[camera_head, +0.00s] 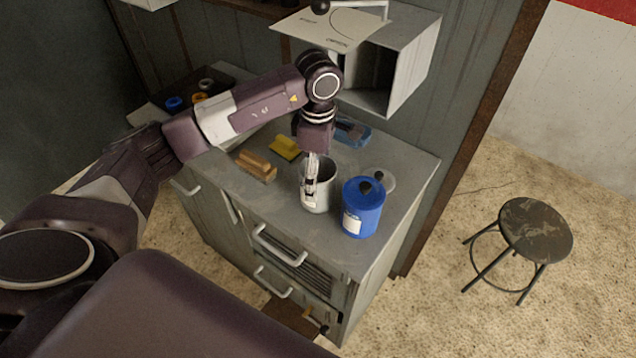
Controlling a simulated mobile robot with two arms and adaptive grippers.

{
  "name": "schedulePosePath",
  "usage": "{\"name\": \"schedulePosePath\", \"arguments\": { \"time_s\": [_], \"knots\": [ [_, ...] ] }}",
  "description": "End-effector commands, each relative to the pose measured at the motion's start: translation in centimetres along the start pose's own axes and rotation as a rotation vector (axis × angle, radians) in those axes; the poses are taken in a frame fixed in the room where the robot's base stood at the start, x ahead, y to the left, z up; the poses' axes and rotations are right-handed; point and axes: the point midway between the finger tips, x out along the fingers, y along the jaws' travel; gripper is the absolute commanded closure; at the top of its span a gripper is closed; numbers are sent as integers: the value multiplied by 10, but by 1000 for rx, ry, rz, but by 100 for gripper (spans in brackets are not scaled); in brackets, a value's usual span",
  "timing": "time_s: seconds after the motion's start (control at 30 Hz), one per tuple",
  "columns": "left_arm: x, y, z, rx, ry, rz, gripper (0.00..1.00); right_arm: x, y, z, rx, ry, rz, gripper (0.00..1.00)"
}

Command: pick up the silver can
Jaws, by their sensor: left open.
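The silver can (322,199), an open-topped grey cylinder, stands upright on the grey cabinet top (392,222) near its front edge. My left arm reaches in from the left and bends down over it. My left gripper (309,198) points down at the can's left side and overlaps it in the picture. The gripper is open, and part of the can is hidden behind it. I cannot tell whether a finger touches the can or sits inside its rim. My right gripper is not in view.
A blue canister (362,212) with a dark knob stands close right of the can. A wooden brush (256,165), a yellow item (285,148) and a blue item (352,133) lie behind. An open wall box (400,65) overhangs the back. A stool (537,232) stands right.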

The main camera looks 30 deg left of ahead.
Motion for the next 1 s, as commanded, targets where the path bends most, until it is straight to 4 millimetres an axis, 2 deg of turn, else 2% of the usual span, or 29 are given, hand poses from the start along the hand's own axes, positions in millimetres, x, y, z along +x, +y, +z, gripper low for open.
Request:
{"name": "schedulePosePath", "arguments": {
  "time_s": [0.1,0.4,0.67,1.0],
  "knots": [
    [9,-1,0,0,1,-3,21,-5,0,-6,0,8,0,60],
    [47,0,0,-1,0,-1,21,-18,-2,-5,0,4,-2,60],
    [51,0,0,0,0,1,21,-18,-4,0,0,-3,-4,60],
    [51,0,0,-1,0,1,58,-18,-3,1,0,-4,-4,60]
  ]
}}
